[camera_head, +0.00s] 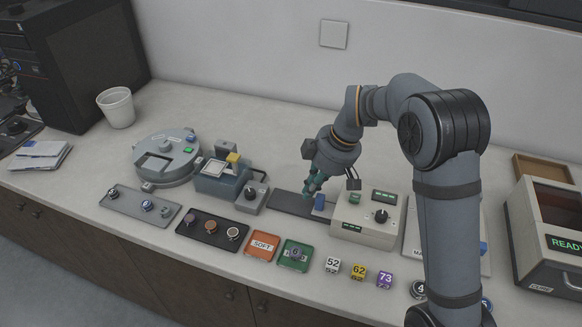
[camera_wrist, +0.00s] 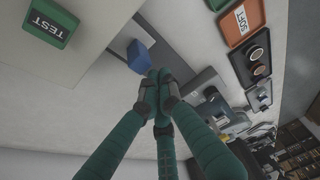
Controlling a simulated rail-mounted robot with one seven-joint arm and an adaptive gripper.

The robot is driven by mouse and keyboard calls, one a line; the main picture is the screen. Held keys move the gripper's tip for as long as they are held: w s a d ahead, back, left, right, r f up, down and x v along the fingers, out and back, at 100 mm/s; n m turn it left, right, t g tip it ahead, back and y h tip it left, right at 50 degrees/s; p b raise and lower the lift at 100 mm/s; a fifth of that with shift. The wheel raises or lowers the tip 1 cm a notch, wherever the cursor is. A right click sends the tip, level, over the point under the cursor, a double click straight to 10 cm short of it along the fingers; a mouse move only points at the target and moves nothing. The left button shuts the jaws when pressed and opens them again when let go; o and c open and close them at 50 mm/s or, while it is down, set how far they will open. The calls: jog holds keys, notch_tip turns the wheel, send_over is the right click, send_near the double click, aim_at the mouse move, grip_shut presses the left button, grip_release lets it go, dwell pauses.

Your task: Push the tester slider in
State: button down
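The tester is a pale box (camera_head: 345,222) with a dial and green displays; its green TEST button shows in the wrist view (camera_wrist: 50,24). The slider is a dark grey plate (camera_head: 287,203) extending from the tester's left side, with a blue block handle (camera_head: 319,202) near the box. The handle also shows in the wrist view (camera_wrist: 140,57). My gripper (camera_head: 308,190) is low over the plate, just left of the handle. In the wrist view its teal fingertips (camera_wrist: 158,76) are together with nothing visible between them, close beside the handle. I cannot tell whether they touch it.
An orange SOFT tray (camera_head: 262,245) and a green tray (camera_head: 294,254) lie in front of the slider. Number cubes (camera_head: 359,271) stand in front of the tester. A grey-blue machine (camera_head: 223,182) stands left of the slider. A READY machine (camera_head: 550,240) is at far right.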

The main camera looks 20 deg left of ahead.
jog(key=a, duration=0.1)
jog(key=a+r, duration=0.1)
jog(key=a, duration=0.1)
jog(key=shift+w+a, duration=0.1)
jog(key=shift+w, duration=0.1)
jog(key=shift+r, duration=0.95)
jog(key=v, duration=0.7)
jog(key=shift+d+p, duration=0.35)
jog(key=shift+d, duration=0.1)
jog(key=shift+s+a, duration=0.1)
jog(key=shift+s, duration=0.05)
jog(key=x, duration=0.9)
jog(key=shift+s+b, duration=0.1)
jog(key=shift+b, duration=0.2)
jog(key=shift+d+f, duration=0.3)
jog(key=shift+f, duration=0.3)
jog(key=shift+d+r, duration=0.1)
jog(key=shift+d, duration=1.45)
